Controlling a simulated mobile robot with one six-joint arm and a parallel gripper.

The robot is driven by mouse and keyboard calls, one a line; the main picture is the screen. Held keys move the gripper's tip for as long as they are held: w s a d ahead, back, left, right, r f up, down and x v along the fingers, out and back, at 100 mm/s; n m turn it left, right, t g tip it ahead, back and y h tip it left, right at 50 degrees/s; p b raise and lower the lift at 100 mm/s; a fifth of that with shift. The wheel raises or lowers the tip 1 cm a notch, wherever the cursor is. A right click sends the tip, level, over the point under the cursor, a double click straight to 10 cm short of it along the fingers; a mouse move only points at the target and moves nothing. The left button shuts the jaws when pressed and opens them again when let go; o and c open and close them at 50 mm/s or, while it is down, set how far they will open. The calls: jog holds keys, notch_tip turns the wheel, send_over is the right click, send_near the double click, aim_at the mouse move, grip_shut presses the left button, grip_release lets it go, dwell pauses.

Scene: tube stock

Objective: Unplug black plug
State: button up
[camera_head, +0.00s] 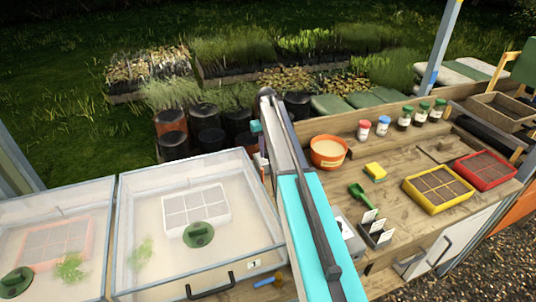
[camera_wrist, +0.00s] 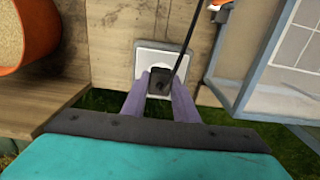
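In the wrist view, the black plug (camera_wrist: 158,78) sits at the lower middle of a pale socket plate (camera_wrist: 165,56) on the wooden panel. A thin black cord runs from it up and to the right. The two purple fingers of my gripper (camera_wrist: 158,86) are on either side of the plug, which fills the narrow gap between them. They look shut on it. The plug still looks set against the socket plate. In the head view, my arm hides the plug, the socket and most of my gripper.
In the wrist view, an orange pot (camera_wrist: 25,35) is at left and a clear-walled box (camera_wrist: 272,62) at right. In the head view, a clear-lidded propagator (camera_head: 185,262) stands left of my arm.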

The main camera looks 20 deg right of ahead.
grip_shut()
jog(key=shift+r, duration=0.15)
jog(key=shift+r, duration=0.35)
jog(key=shift+r+p, duration=1.3)
jog(key=shift+r, duration=1.2)
